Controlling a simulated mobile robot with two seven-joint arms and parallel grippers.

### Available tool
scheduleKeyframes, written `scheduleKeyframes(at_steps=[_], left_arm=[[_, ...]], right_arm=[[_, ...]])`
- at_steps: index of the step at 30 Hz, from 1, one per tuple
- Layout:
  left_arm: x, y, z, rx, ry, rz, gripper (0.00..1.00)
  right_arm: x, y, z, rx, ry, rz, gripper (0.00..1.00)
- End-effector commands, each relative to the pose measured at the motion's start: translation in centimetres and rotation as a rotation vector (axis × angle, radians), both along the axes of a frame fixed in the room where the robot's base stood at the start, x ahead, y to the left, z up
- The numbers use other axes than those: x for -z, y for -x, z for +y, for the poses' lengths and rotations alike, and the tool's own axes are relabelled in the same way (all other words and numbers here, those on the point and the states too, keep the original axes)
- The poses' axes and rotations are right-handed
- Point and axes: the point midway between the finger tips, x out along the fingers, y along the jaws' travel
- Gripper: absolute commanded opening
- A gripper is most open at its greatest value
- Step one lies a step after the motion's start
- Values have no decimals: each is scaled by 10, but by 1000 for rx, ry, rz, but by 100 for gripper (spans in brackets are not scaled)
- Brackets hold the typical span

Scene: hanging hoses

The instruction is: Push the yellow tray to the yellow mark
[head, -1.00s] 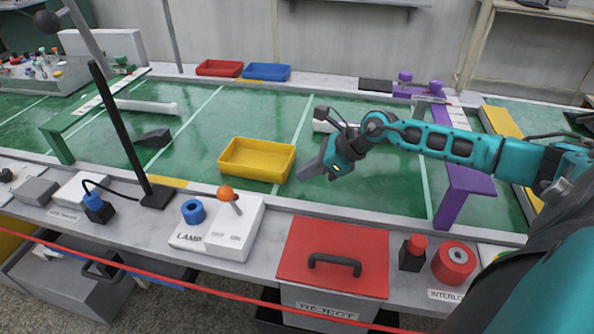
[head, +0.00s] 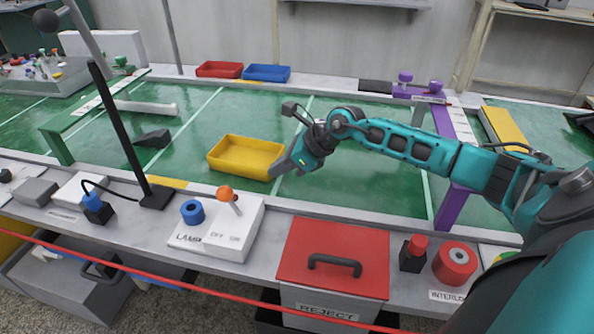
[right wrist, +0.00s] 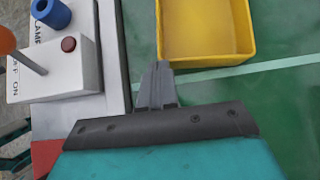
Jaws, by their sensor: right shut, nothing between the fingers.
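The yellow tray (head: 240,168) is an open, empty, shallow box on the green belt. Its near end also shows at the top of the right wrist view (right wrist: 206,62). My right gripper (head: 277,171) is shut and empty, with its tip at the right side of the tray by the near corner. In the right wrist view the fingertips (right wrist: 157,72) are at the tray's corner, seemingly touching it. A yellow mark (head: 168,182) lies on the near rail, left of the tray. My left gripper is not in view.
A white lamp box (head: 236,232) with an orange-knobbed lever stands in front of the tray. A black post (head: 120,135) and dark wedge (head: 153,138) stand to the left. The green belt (head: 190,150) between wedge and tray is clear. Purple gate (head: 455,205) stands right.

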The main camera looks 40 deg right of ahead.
Motion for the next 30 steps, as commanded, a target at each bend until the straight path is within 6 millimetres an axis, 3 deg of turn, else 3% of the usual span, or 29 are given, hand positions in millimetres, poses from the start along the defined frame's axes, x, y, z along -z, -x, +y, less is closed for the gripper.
scheduleKeyframes(at_steps=[10,18,30], left_arm=[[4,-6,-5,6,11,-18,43],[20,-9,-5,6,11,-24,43],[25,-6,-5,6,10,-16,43]], right_arm=[[1,-62,53,-3,-3,-4,0],[3,-105,88,-1,-1,-1,0],[0,-115,96,-2,2,1,0]])
